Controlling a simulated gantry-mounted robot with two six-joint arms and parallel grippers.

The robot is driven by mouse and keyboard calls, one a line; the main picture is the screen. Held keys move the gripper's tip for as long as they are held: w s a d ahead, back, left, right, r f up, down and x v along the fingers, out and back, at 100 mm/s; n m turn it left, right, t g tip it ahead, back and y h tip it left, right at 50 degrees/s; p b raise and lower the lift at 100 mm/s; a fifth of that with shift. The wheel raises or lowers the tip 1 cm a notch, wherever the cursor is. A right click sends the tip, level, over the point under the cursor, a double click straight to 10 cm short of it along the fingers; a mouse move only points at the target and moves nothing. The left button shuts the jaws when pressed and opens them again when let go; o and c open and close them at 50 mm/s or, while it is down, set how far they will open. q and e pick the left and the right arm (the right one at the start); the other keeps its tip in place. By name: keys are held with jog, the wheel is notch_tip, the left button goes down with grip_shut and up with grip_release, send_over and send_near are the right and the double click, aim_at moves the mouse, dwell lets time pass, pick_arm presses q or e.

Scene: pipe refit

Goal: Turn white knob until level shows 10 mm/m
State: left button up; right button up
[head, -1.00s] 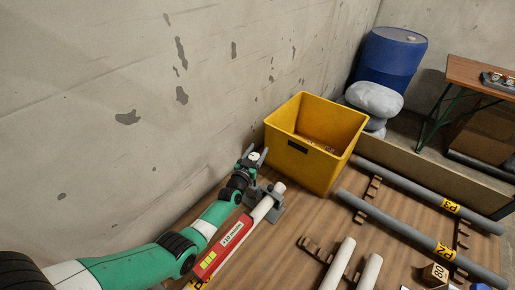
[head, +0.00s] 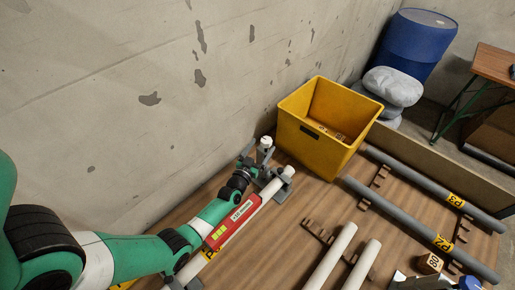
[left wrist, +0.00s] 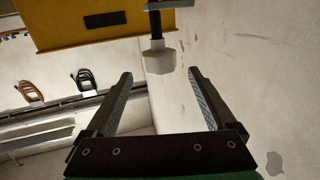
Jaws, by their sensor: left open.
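The white knob (head: 266,142) stands at the far end of the pipe clamp by the wall. My left gripper (head: 259,153) is open just short of it, with the knob beyond the fingertips. In the left wrist view the knob (left wrist: 159,62) sits on a dark stem, centred ahead of the gap between the two open fingers (left wrist: 160,76), apparently touching neither. The red level (head: 235,219) lies along the white pipe (head: 268,189); its display looks like +10 mm/m, but the text is tiny. A grey and blue shape at the bottom right edge may be my right gripper; its jaws are unclear.
A yellow bin (head: 310,135) stands just beyond the knob. Two loose white pipes (head: 332,256) lie right of the level. Grey pipes (head: 400,226) rest on brown racks farther right. The concrete wall (head: 120,100) runs close along the left.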

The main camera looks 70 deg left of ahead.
pick_arm(q)
jog(key=v, duration=0.4)
jog(key=shift+p, duration=0.35)
pick_arm(e)
jog(key=shift+r, duration=0.8)
